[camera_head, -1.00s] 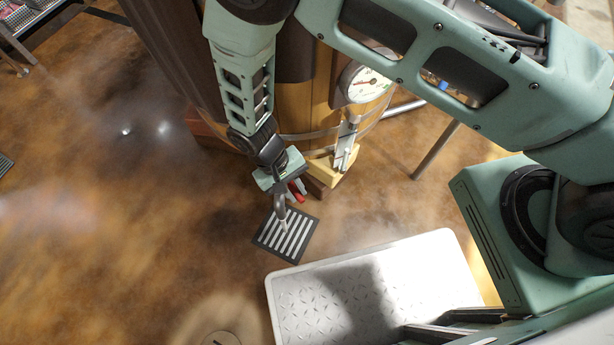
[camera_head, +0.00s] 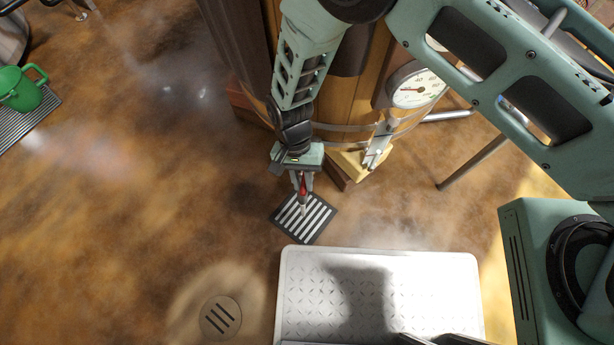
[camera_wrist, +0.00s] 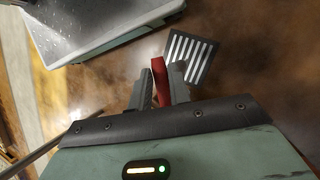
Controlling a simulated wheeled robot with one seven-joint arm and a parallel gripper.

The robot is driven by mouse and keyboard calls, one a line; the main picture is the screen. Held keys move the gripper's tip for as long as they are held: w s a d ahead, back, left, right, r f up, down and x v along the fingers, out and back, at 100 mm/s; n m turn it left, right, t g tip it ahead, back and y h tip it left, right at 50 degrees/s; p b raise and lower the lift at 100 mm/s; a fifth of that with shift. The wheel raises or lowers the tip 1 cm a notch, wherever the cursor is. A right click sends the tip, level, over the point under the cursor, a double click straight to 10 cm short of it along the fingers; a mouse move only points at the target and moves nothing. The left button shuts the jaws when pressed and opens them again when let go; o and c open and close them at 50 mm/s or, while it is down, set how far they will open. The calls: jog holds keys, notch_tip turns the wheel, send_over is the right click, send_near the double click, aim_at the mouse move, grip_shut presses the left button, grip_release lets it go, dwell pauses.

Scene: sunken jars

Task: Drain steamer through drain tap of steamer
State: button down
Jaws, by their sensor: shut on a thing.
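The steamer (camera_head: 350,95) is a wooden-staved vessel with metal bands and a round dial gauge (camera_head: 417,88), at the top middle of the head view. My gripper (camera_head: 303,187) is low beside its base, pointing down. It is shut on the red handle (camera_head: 303,185) of the drain tap. In the wrist view the red handle (camera_wrist: 159,80) stands between the two grey fingers (camera_wrist: 160,90). The tap's body and spout are mostly hidden by my gripper. A striped floor grate (camera_head: 318,225) lies below the tap; it also shows in the wrist view (camera_wrist: 188,58).
A pale metal tread plate (camera_head: 430,290) stands at the bottom middle, also seen top left in the wrist view. A round floor drain (camera_head: 221,317) lies left of it. A green mug (camera_head: 20,92) is on a grille at far left. Open brown floor lies left.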

aim_at(302, 183)
dwell(0.3)
jog(key=c, duration=1.3)
grip_release()
notch_tip(302, 183, up, 10)
jog(key=p, duration=0.3)
